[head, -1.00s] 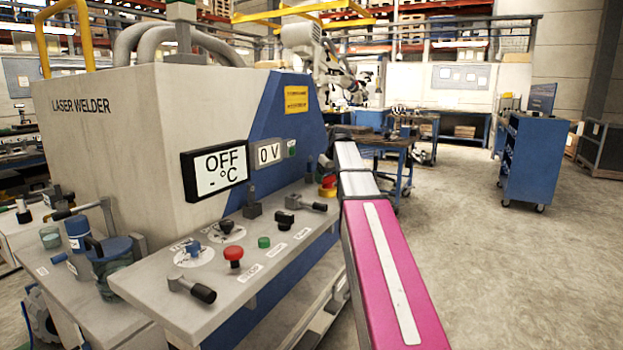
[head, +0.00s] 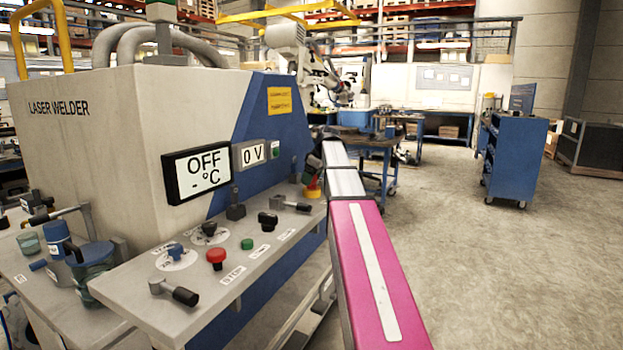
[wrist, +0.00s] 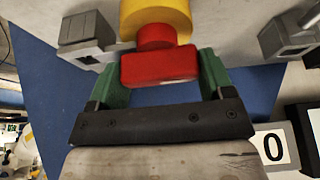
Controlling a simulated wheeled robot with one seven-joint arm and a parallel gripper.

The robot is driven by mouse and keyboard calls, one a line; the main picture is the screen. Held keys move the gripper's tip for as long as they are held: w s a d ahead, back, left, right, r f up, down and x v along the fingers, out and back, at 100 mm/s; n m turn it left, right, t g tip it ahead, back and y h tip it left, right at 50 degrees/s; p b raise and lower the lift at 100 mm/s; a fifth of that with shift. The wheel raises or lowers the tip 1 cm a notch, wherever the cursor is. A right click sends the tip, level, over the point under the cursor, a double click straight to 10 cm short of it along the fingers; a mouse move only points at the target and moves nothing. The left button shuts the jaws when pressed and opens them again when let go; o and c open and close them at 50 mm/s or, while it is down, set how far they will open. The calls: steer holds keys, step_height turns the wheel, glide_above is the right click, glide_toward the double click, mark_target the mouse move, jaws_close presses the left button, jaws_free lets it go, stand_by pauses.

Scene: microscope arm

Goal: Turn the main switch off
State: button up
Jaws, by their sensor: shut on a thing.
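The main switch appears as a red handle (wrist: 160,67) on a yellow round base (wrist: 156,18) in the wrist view. The switch also shows small in the head view, with its yellow base (head: 312,191) at the far end of the welder's control ledge. My gripper (wrist: 159,62) has a green finger on each side of the red handle and is shut on it. In the head view my arm hides part of the switch and most of the gripper.
The ledge carries a red button (head: 216,256), a green button (head: 247,244), a black knob (head: 268,220) and a lever (head: 174,291). Grey fittings (wrist: 88,35) flank the switch. A blue cabinet (head: 514,155) stands right; the floor there is clear.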

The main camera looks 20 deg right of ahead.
steer(key=o, duration=1.3)
steer(key=v, duration=1.1)
steer(key=shift+s+f, duration=0.1)
